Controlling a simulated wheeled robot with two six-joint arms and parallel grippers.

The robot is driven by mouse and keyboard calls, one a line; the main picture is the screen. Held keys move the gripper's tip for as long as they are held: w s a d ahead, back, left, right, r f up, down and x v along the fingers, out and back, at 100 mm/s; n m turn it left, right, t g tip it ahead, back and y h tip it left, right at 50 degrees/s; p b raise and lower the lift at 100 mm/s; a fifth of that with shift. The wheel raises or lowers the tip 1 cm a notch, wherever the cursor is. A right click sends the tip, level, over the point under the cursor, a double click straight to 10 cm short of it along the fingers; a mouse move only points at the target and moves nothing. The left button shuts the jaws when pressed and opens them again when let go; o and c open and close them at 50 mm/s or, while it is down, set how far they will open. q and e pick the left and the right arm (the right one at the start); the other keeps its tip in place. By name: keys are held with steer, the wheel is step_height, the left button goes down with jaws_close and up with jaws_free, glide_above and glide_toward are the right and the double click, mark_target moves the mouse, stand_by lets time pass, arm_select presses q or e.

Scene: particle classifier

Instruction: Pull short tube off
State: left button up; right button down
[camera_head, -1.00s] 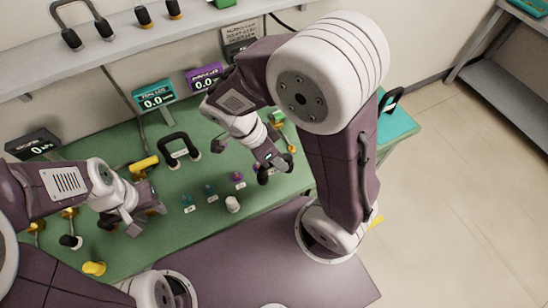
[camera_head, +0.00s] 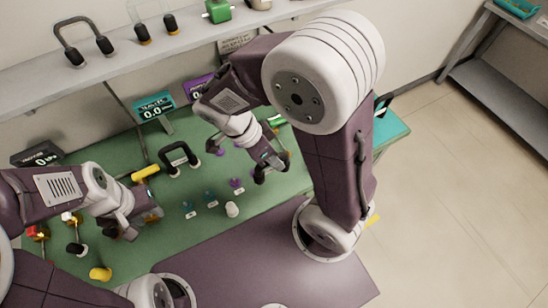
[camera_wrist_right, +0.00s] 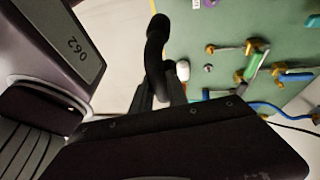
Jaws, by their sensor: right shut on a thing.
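A short black curved tube (camera_wrist_right: 156,45) is between the fingers of my right gripper (camera_wrist_right: 160,95) in the right wrist view. The gripper is shut on it. The tube's rounded upper end shows, and its lower part is hidden behind the gripper body. In the head view my right gripper (camera_head: 270,166) is over the right part of the green table (camera_head: 150,240), and small dark parts show at its fingers. My left gripper (camera_head: 140,215) is low over the table's left part. Its fingers are too small to tell whether they are apart.
A black arched tube (camera_head: 180,150) stands on the table between the arms. A white knob (camera_head: 232,209) and several small blue and purple fittings are near the front edge. A yellow piece (camera_head: 101,273) is at front left. A shelf (camera_head: 30,75) runs along the wall.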

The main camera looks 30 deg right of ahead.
step_height(320, 180, up, 3)
steer(key=p, duration=0.3)
steer(key=shift+r, duration=0.15)
stand_by(0.4)
